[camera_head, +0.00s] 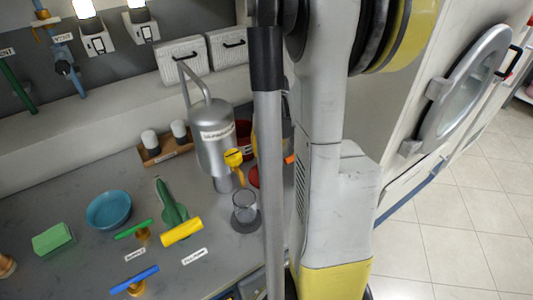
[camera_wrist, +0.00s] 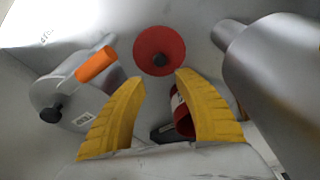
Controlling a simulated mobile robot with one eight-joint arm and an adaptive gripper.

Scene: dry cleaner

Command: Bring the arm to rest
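My gripper (camera_wrist: 161,82) shows in the wrist view as two curved yellow fingers. They are apart with nothing between their tips. A red round piece (camera_wrist: 159,50) with a dark centre lies beyond the tips, apart from them as far as I can tell. In the head view my arm (camera_head: 325,170) stands upright in front of the counter. It hides most of the gripper there.
A silver tank (camera_head: 215,140) stands left of my arm and fills the wrist view's right side (camera_wrist: 280,75). A silver vessel with an orange handle (camera_wrist: 97,64) is at left. The grey counter (camera_head: 85,265) holds a blue bowl (camera_head: 109,209). Open tiled floor (camera_head: 455,235) is at right.

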